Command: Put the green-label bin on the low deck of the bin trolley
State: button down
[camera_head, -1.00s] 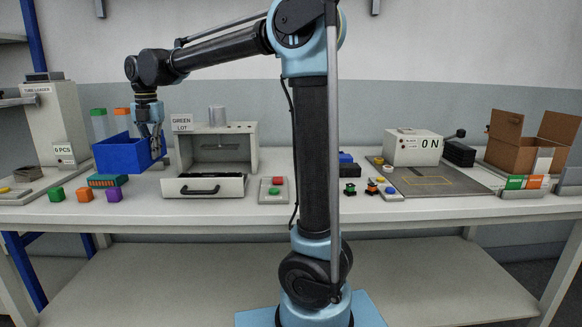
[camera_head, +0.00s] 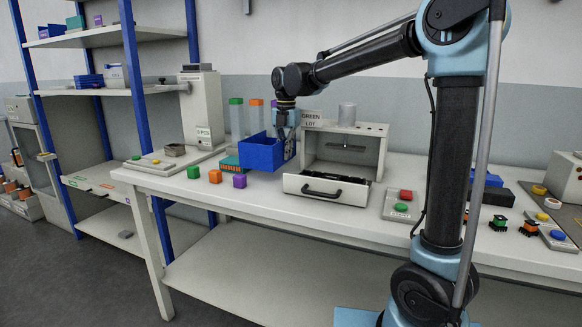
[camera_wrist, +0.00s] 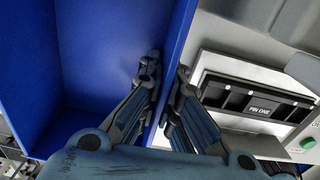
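A blue bin (camera_head: 262,153) is at the left part of the workbench, beside the open-front box with the GREEN LOT card. No green label shows on its visible sides. My gripper (camera_head: 285,128) reaches down onto its right wall. In the wrist view, the fingers (camera_wrist: 165,82) are on either side of the wall of the blue bin (camera_wrist: 90,60) and close against it; the visible interior is empty. I cannot tell whether the bin clears the bench top. I cannot clearly identify the bin trolley; a low unit with decks (camera_head: 28,205) is partly visible at the far left.
Green, orange and purple cubes (camera_head: 215,176) lie on the bench before the bin. The drawer box (camera_head: 325,190) stands to its right. A blue-post shelf rack (camera_head: 128,85) stands left of the bench (camera_head: 300,225), with clear floor (camera_head: 70,280) in front.

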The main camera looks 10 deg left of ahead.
aim_at(286, 162)
jog(key=shift+f, duration=2.5)
jog(key=c, duration=1.8)
grip_release()
